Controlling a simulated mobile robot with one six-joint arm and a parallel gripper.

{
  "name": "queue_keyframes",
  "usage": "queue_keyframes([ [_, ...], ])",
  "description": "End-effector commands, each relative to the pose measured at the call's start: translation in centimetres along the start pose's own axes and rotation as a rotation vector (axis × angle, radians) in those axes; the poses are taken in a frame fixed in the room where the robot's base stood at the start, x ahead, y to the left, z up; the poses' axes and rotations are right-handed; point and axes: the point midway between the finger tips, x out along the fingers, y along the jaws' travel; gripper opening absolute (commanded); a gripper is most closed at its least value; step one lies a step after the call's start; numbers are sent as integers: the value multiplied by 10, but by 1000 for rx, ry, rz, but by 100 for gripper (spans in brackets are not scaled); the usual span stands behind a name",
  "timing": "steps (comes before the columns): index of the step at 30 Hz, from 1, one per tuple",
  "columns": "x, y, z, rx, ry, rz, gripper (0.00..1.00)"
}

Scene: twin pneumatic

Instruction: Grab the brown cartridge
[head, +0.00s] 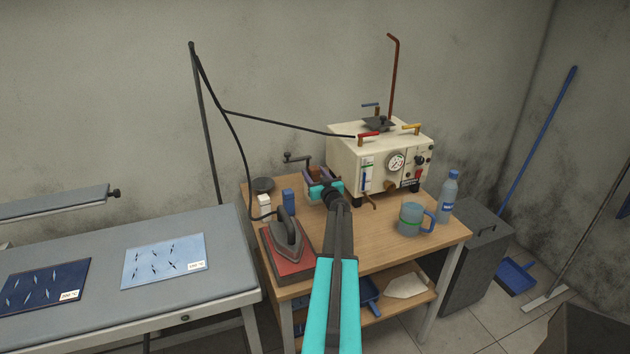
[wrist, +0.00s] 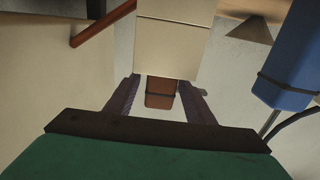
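In the wrist view a brown block (wrist: 160,98) with a thin dark band, apparently the brown cartridge, shows in the space between the two fingers of my gripper (wrist: 158,92). Gaps show on both sides of it, so the fingers look open and not closed on it. Its upper end meets the lower edge of a cream block (wrist: 175,45); I cannot tell whether they touch. In the head view my gripper (head: 318,179) is over the back left of the wooden table, and the brown cartridge is not clearly visible there.
A blue block (head: 288,200) and a small white box (head: 264,204) stand left of the gripper. An iron (head: 289,243) lies in front of them. A cream machine (head: 345,157) stands to the right, with a mug (head: 410,219) and bottle (head: 449,197) beyond.

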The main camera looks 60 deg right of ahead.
Motion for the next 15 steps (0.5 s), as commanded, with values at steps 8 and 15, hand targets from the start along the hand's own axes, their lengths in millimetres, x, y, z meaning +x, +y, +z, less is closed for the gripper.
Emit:
queue_keyframes([
  [8, 0, 0, 0, 0, 1, 0, 5],
  [15, 0, 0, -1, 0, 1, -1, 5],
])
